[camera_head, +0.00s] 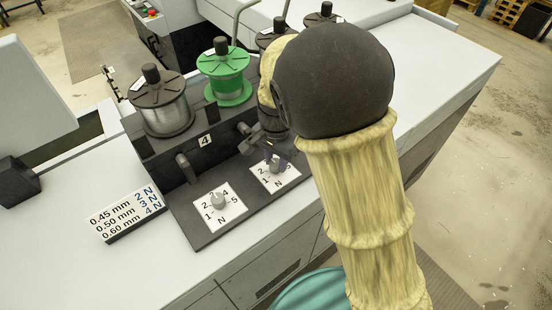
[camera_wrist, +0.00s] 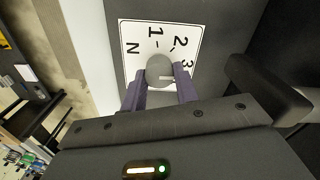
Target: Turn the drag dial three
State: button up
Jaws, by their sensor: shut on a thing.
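The grey drag dial (camera_head: 275,167) sits on a white scale card on the black panel, the right one of two dials in clear view. My gripper (camera_head: 270,153) reaches down on it from above. In the wrist view the round knob (camera_wrist: 158,69) lies between my two purple fingers (camera_wrist: 160,86), which are shut on it. A short light mark on the knob points right, roughly to the side of the card where the 3 is. The card (camera_wrist: 133,30) shows N, 1, 2 and 3; its far part is hidden by my gripper.
The left dial (camera_head: 218,200) has its own card. Behind stand a silver wire spool (camera_head: 164,110) and a green spool (camera_head: 227,75), with more spools partly behind my arm. A sign (camera_head: 125,211) pairs wire sizes with settings: 0.45 mm 2 N, 0.50 mm 3 N, 0.60 mm 4 N.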

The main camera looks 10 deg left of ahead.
aim_at(275, 161)
jog(key=n, duration=0.4)
jog(key=shift+a+n+b, duration=0.1)
jog(key=shift+n+b, duration=0.2)
jog(key=shift+b, duration=0.1)
jog(key=n, duration=0.4)
jog(key=shift+a+n+b, duration=0.1)
jog(key=shift+n+b, duration=0.3)
jog(key=o, duration=1)
jog(key=shift+r, duration=0.1)
notch_tip(275, 161, up, 17)
jog(key=b, duration=0.3)
jog(key=shift+w+r, duration=0.1)
